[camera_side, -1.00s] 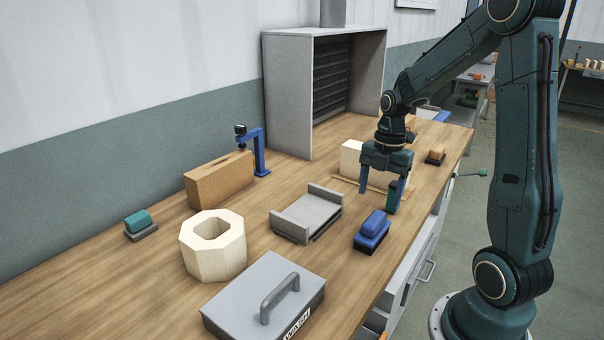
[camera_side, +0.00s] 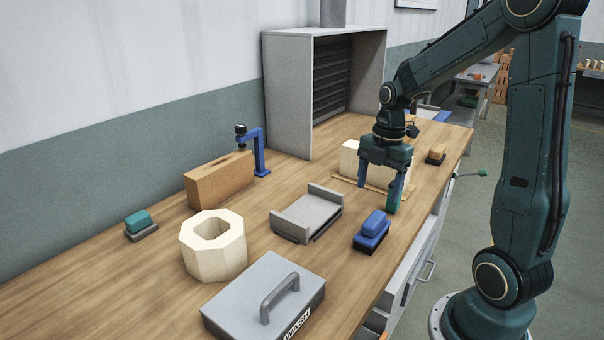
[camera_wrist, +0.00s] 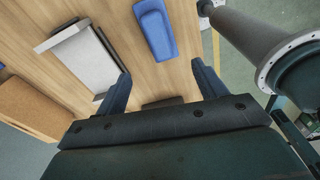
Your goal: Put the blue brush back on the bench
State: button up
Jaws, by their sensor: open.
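The blue brush (camera_side: 372,230) has a blue grip on a dark base and sits on the wooden bench (camera_side: 150,270) near its front edge. It also shows in the wrist view (camera_wrist: 156,28), ahead of the fingers. My gripper (camera_side: 380,195) is open and empty. It is over the bench, behind and slightly right of the brush in the side view, apart from it. A green item (camera_side: 393,197) stands partly hidden at the right finger.
A grey tray (camera_side: 308,213) stands left of the brush. A grey lidded box marked WASH (camera_side: 245,295), a pale octagonal block (camera_side: 228,262), a brown block (camera_side: 205,185) and a teal brush (camera_side: 138,222) stand further left. An orange-topped brush (camera_side: 437,153) stands at the back right.

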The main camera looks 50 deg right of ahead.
jog(key=s+a+r+m+t, duration=0.2)
jog(key=s+a+r+m, duration=0.3)
jog(key=a+m, duration=0.3)
jog(key=s+a+r+m+t+h, duration=0.1)
jog(key=s+a+r+m+t, duration=0.2)
jog(key=s+a+r+m, duration=0.2)
jog(key=a+m, duration=0.3)
jog(key=shift+s+a+r+m, duration=0.2)
jog(key=shift+s+r+m, duration=0.1)
jog(key=shift+s+r, duration=0.1)
